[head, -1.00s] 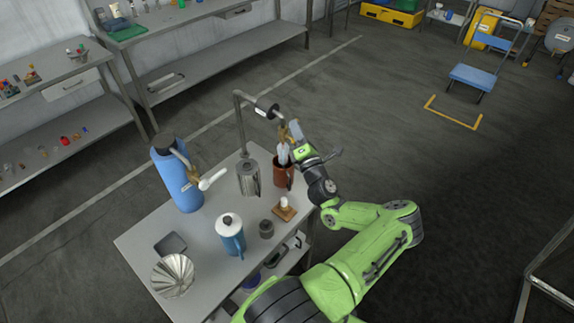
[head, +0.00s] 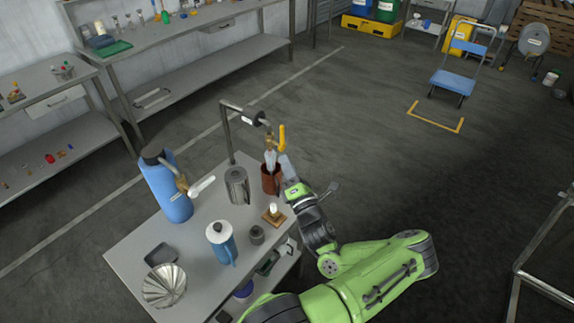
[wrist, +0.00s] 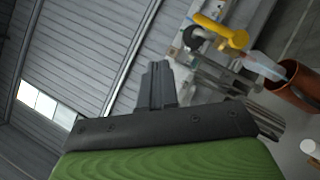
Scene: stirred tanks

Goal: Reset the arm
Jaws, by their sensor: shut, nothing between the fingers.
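My green and black arm reaches in from the lower right in the head view. My gripper (head: 284,166) is at the table's far right edge, beside the brown mug (head: 271,180). In the wrist view my gripper (wrist: 157,68) shows as two dark fingers pressed together with nothing between them. The wrist view looks toward a corrugated wall, with the brown mug (wrist: 297,90) at the right edge. A pale, clear-looking piece stands in the mug. Whether my gripper touches the mug cannot be told.
The table (head: 130,255) holds a blue cylinder (head: 165,187), a metal jug (head: 237,186), a blue pot (head: 221,243), a wooden block (head: 274,215) and a fluted metal piece (head: 164,285). A bent pipe with a yellow handle (head: 282,137) rises behind the mug.

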